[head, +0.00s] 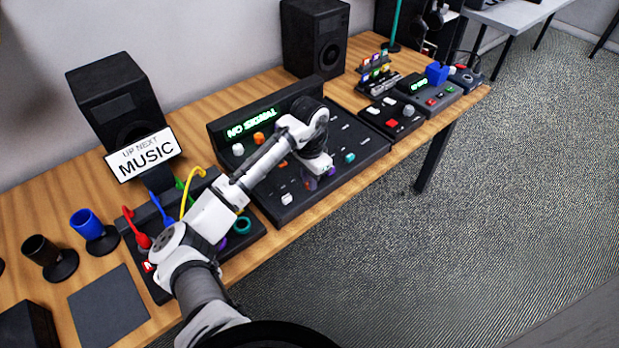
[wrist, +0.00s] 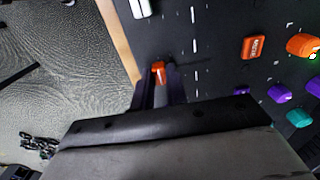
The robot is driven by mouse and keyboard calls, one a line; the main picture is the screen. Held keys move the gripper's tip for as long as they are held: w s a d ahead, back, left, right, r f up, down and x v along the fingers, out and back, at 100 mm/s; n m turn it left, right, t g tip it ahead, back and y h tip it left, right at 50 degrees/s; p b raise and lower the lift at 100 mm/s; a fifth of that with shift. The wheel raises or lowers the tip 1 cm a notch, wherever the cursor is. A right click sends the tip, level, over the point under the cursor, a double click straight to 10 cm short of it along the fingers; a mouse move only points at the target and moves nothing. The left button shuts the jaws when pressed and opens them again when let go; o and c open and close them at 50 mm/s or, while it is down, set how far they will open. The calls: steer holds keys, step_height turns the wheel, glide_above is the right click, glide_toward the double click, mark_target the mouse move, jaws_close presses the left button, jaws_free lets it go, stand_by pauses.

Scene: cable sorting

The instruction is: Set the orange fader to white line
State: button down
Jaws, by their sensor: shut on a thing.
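The orange fader (wrist: 158,72) shows in the wrist view near the front edge of the black mixer panel. My gripper (wrist: 160,86) has its two dark fingers on either side of it and is shut on it. In the head view my gripper (head: 318,172) is low over the mixer panel (head: 270,207), and my arm hides the fader there. Several short white marks (wrist: 195,46) run in a row beside the fader in the wrist view. I cannot tell which is the target line, or whether the fader is level with one.
A white fader cap (wrist: 140,8) lies along the same edge. A cable box (head: 245,240) and a smaller control box (head: 393,117) flank the mixer.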

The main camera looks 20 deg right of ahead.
mark_target(299, 178)
steer(key=shift+w+a, duration=0.25)
steer(key=shift+w, duration=0.45)
steer(key=shift+w+a, duration=0.25)
steer(key=shift+w, duration=0.5)
steer(key=shift+w+a, duration=0.25)
steer(key=shift+w, duration=0.45)
steer(key=c, duration=1.4)
jaws_free()
step_height(299, 178, up, 14)
steer(key=b, duration=0.1)
